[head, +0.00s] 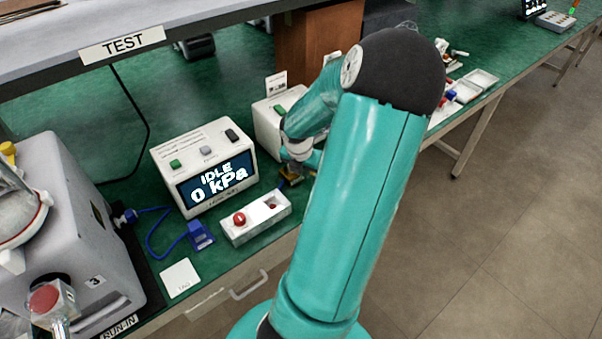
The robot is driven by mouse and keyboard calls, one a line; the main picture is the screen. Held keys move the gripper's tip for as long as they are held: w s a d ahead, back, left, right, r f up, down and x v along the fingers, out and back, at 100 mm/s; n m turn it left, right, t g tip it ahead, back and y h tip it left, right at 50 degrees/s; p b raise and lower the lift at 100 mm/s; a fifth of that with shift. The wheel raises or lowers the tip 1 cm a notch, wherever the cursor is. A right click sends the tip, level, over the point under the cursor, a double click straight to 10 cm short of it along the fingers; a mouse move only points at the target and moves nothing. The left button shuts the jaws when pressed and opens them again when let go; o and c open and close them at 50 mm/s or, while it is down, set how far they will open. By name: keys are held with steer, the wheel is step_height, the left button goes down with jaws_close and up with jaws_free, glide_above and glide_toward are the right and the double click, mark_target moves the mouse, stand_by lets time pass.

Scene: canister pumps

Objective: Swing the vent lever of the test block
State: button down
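A small white block (245,226) stands on the green bench in front of a display unit (205,170); I take it to be the test block. A round red knob (239,218) sits on its left part, and a dark recess with some red shows at its right. I cannot make out a vent lever for certain. My gripper (290,177) is small and partly hidden at the end of my teal arm, just behind and right of the block's right end. Dark and brass-coloured parts show there. I cannot tell its opening or whether it touches anything.
A blue connector (200,236) on a blue hose lies left of the block. A white card (180,278) lies in front. A grey machine (75,230) fills the left. Another white unit (265,122) stands behind my wrist. A TEST shelf (122,45) overhangs the bench.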

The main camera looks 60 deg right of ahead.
steer(key=shift+s+d+r, duration=0.1)
steer(key=shift+s+d, duration=0.05)
steer(key=shift+d, duration=0.25)
steer(key=shift+a, duration=0.15)
